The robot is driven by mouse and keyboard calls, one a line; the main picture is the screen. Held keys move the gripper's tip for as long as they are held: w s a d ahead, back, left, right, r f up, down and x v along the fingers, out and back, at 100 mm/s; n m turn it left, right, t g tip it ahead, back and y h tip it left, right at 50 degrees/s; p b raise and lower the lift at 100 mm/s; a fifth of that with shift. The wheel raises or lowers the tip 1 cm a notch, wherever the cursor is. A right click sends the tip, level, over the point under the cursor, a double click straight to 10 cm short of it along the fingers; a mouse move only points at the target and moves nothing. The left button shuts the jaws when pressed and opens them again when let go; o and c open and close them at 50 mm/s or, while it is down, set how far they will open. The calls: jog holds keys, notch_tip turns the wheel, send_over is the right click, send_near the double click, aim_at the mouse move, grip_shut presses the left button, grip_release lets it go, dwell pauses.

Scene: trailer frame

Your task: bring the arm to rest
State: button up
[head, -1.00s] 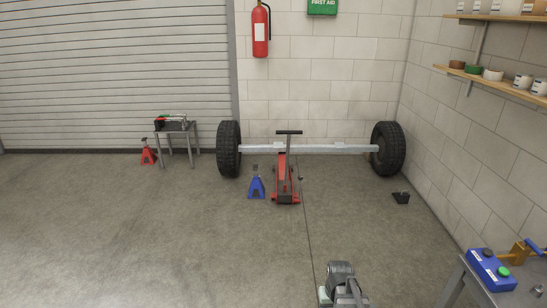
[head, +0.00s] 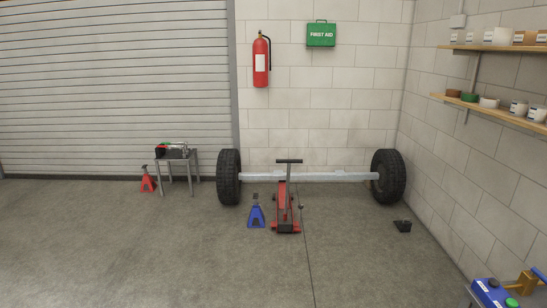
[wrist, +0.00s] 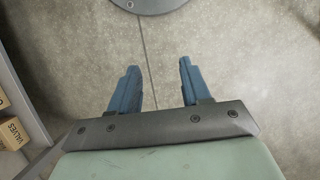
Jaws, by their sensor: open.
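My gripper (wrist: 158,82) shows in the wrist view with its two blue fingers apart and nothing between them. It points down over bare concrete floor. In the head view my arm and gripper are out of the picture.
In the wrist view a round dark grey disc (wrist: 150,4) is at the top edge and a box marked VALVES (wrist: 13,133) at the left. Open floor lies in front.

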jog(key=s+f+g, duration=0.1)
jog(key=s+f, duration=0.2)
jog(key=s, duration=0.4)
jog(key=s+f+g, duration=0.1)
jog(key=s+f, duration=0.2)
jog(key=s, duration=0.3)
jog(key=shift+s+g, duration=0.4)
jog(key=shift+f, duration=0.1)
